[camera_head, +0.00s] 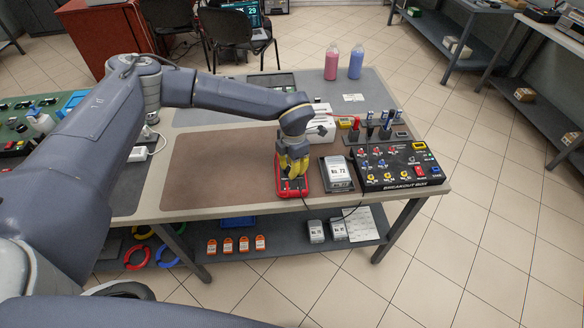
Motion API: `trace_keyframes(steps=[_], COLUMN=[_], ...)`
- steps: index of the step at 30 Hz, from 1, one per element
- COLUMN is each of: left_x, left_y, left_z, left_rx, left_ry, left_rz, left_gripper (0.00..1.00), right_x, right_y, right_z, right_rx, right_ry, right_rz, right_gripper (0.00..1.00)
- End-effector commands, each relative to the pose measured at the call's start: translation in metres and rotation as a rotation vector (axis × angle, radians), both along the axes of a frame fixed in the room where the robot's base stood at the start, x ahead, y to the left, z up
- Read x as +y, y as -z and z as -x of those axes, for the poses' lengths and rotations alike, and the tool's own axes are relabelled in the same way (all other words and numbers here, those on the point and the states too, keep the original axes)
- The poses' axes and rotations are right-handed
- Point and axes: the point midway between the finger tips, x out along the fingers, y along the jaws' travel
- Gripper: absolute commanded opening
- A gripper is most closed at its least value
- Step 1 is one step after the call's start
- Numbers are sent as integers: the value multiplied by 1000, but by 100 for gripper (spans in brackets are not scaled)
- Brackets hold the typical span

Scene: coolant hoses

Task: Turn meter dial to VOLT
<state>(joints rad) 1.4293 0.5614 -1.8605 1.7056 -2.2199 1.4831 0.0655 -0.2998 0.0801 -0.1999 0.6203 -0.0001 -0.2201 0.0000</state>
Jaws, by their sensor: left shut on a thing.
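I cannot read the dial's setting or the display. My right gripper is not in view.
A grey box marked No. 72 (337,174) stands just right of the meter. A black breakout box (400,166) with coloured sockets and a thin black cable is further right. Two bottles, pink (332,62) and blue (356,61), stand at the back.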

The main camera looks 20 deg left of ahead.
Motion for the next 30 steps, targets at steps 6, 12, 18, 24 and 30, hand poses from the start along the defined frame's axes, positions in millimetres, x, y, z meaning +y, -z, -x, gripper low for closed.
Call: trace_keyframes(steps=[6, 12, 18, 24, 30], left_x=[1, 1, 1, 1, 1], left_y=[1, 1, 1, 1, 1], left_z=[1, 1, 1, 1, 1], left_rx=[2, 3, 2, 2, 2], left_ry=[119, 182, 206, 208, 207], left_rz=[-1, -1, -1, -1, -1], left_gripper=[0, 0, 0, 0, 26], right_x=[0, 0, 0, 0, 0], right_y=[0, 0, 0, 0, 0], right_z=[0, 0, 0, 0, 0], right_rx=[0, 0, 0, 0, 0], right_ry=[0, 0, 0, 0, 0], right_rz=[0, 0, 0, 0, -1], right_gripper=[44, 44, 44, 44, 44])
